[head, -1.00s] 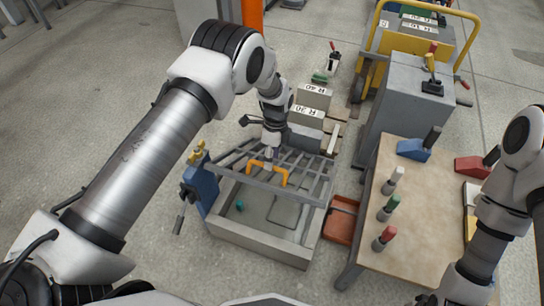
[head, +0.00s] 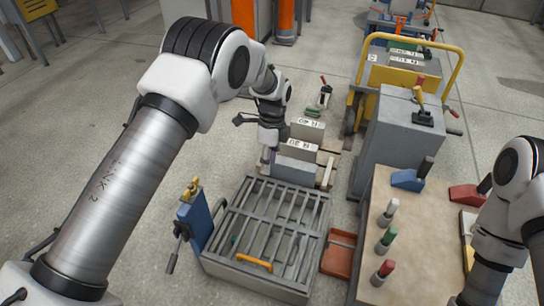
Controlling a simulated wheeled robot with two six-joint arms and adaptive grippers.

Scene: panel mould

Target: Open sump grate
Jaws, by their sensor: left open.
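The sump grate (head: 277,212) is a grey barred frame. It lies down over the grey sump box (head: 255,284), and its orange handle (head: 254,263) is at the near edge. The sump's inside shows only through the bars. My left gripper (head: 267,162) is open and empty, beyond the far edge of the grate and well apart from the handle. My right arm comes in at the right edge, and its gripper is outside the picture.
A blue post with a lever (head: 196,220) stands at the sump's left. White-labelled grey blocks (head: 297,150) stand behind it. An orange-red tray (head: 339,253) lies to the right, beside a bench (head: 400,270) with coloured-top handles. Floor at left is clear.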

